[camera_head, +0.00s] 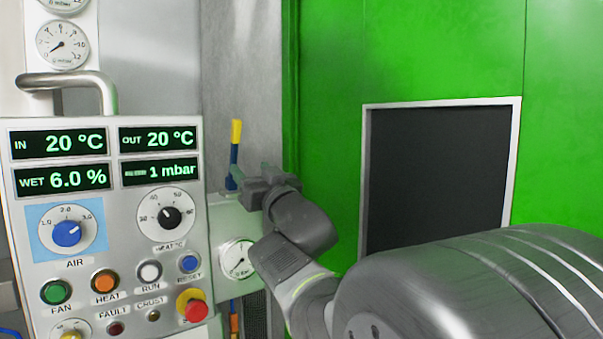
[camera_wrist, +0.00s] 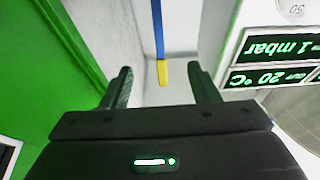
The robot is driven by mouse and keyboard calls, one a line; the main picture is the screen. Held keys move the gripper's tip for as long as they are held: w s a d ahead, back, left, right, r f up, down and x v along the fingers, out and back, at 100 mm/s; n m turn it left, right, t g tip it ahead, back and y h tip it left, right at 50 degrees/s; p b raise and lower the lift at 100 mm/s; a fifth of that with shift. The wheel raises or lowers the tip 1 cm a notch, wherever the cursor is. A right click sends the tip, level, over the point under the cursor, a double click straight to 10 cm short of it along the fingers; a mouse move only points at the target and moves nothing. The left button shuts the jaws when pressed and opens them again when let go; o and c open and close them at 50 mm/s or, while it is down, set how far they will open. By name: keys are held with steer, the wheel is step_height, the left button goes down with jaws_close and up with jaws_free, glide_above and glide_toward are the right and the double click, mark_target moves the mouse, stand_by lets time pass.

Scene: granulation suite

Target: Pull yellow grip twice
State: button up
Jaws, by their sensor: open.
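The yellow grip (camera_head: 236,132) tops an upright blue lever (camera_head: 233,165) beside the control panel, in the head view. My gripper (camera_head: 246,182) is open and lies just below and right of the yellow grip, its fingertips close to the blue lever. In the wrist view, which is upside down, the yellow grip (camera_wrist: 163,73) appears between the two spread fingers of my gripper (camera_wrist: 160,76). The blue lever (camera_wrist: 158,30) runs away from it to the top edge. Nothing is held. I cannot tell how far the fingertips are from the lever.
The control panel (camera_head: 104,180) with knobs, buttons and a red stop button (camera_head: 192,306) stands left of the lever. A pressure gauge (camera_head: 237,259) sits under my gripper. A green wall (camera_head: 420,50) with a dark window (camera_head: 435,170) is on the right.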

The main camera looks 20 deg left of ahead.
stand_by(0.4)
steer(key=v, duration=0.9)
steer(key=shift+b, duration=0.35)
steer(key=shift+r, duration=0.1)
steer(key=p+x, duration=0.1)
steer(key=x, duration=0.8)
steer(key=shift+r, duration=0.1)
